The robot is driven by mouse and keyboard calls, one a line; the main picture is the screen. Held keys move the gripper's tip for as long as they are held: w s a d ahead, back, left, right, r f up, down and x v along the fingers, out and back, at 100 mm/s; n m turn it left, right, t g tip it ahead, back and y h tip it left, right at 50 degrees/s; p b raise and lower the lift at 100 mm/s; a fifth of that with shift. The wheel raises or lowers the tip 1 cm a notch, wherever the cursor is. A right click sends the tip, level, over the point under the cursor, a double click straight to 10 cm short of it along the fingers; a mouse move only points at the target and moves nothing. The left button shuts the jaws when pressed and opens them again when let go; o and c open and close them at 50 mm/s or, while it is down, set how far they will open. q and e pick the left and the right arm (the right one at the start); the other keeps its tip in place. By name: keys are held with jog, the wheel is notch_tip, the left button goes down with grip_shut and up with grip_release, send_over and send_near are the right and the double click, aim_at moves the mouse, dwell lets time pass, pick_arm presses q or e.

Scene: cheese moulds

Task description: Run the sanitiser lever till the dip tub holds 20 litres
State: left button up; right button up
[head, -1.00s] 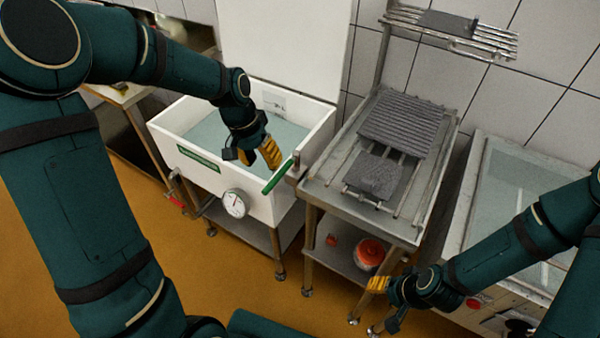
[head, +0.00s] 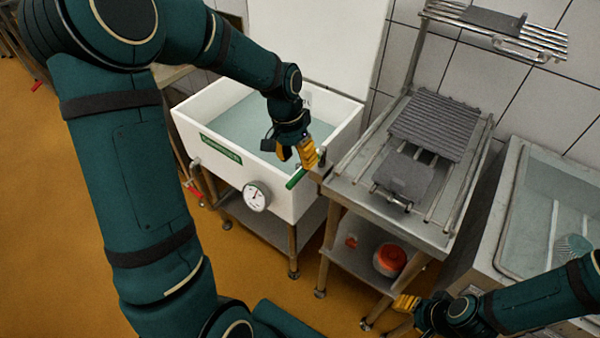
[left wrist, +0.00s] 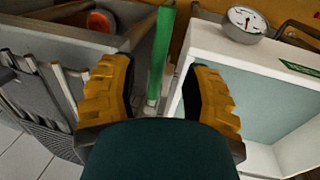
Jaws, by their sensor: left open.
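The dip tub (head: 290,207) is a white basin with a green label, holding pale liquid. A round white dial (head: 257,196) is on its front; its reading is too small to tell. The green sanitiser lever (head: 296,179) sticks out at the tub's front right corner. My left gripper (head: 297,154) is open just above and behind the lever. In the left wrist view the green lever (left wrist: 161,50) stands between the spread yellow fingers of the left gripper (left wrist: 158,78), apart from both. My right gripper (head: 405,303) is low at the right, far from the tub; its jaws are unclear.
A steel rack table (head: 345,190) with grey ribbed mats (head: 434,124) stands close right of the tub. A red and white container (head: 389,260) sits on its lower shelf. A glass-topped unit (head: 510,205) is further right. Orange floor lies open in front.

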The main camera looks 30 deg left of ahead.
aim_at(300, 171)
pick_arm(q)
jog(key=shift+d+f+b, duration=0.2)
jog(key=shift+f, duration=0.9)
jog(key=shift+d+f+b, duration=0.2)
jog(key=shift+f, duration=0.85)
grip_shut()
